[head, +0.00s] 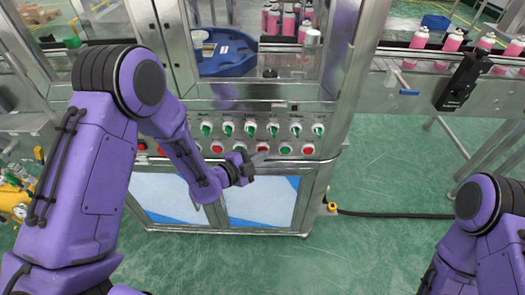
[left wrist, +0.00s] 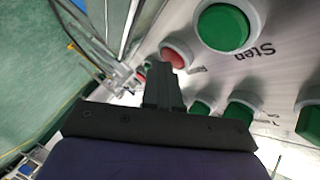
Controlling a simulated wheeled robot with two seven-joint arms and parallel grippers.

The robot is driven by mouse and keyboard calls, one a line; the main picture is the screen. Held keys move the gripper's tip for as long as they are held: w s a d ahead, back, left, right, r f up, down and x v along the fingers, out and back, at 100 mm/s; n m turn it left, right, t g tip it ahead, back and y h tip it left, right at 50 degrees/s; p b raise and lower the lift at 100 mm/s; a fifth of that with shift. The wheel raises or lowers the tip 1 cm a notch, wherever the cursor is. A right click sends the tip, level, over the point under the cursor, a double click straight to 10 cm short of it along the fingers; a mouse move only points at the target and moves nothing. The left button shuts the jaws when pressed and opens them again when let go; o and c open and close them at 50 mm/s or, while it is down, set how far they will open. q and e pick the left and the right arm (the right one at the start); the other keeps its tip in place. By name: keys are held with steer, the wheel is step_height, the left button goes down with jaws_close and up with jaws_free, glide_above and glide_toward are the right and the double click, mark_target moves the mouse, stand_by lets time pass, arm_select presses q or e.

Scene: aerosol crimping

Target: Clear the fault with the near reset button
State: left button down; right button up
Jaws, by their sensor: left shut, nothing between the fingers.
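The control panel (head: 205,160) on the machine front carries an upper row of green-handled switches (head: 251,128) and a lower row of red and green round buttons. I cannot tell which button is the near reset; the labels are too small in the head view. My left gripper (head: 264,157) is shut and empty, in front of the lower row, close under a red button (head: 263,147). In the left wrist view its shut fingers (left wrist: 160,76) point toward a red button (left wrist: 174,56), with a large green button (left wrist: 224,27) to the right. I cannot tell whether they touch. My right gripper is out of view.
A conveyor with pink cans (head: 453,42) runs at the right, with a black device (head: 464,80) on its side. A blue round tray (head: 228,65) sits inside the machine. A black cable (head: 395,214) lies on the green floor, which is otherwise open at the right.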

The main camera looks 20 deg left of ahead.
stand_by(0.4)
arm_select(q)
steer(key=shift+s+d, duration=0.2)
steer(key=shift+s, duration=0.55)
steer(key=s, duration=0.2)
steer(key=s+d+b, duration=0.1)
steer(key=s, duration=0.1)
steer(key=shift+s+d, duration=0.2)
steer(key=shift+s, duration=0.2)
